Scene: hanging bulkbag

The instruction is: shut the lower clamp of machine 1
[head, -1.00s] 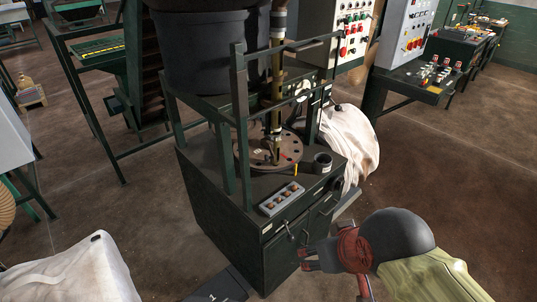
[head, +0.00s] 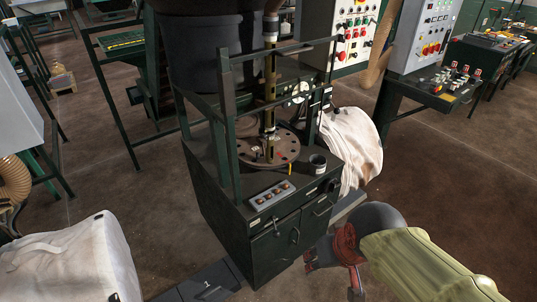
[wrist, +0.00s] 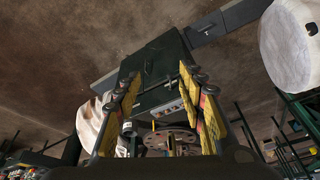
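A dark green machine cabinet (head: 275,228) stands in the middle of the head view. On its top is a round brown plate (head: 283,152) with an upright brass-coloured rod (head: 269,90). Levers show on its front doors. A dark floor plate marked 1 (head: 206,291) lies at its foot. I cannot tell which part is the lower clamp.
A white bulk bag (head: 75,262) stands at the lower left. Another white bag (head: 350,148) lies against the cabinet's right side. Control panels (head: 425,35) stand at the back right. Brown floor (head: 450,175) is clear on the right.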

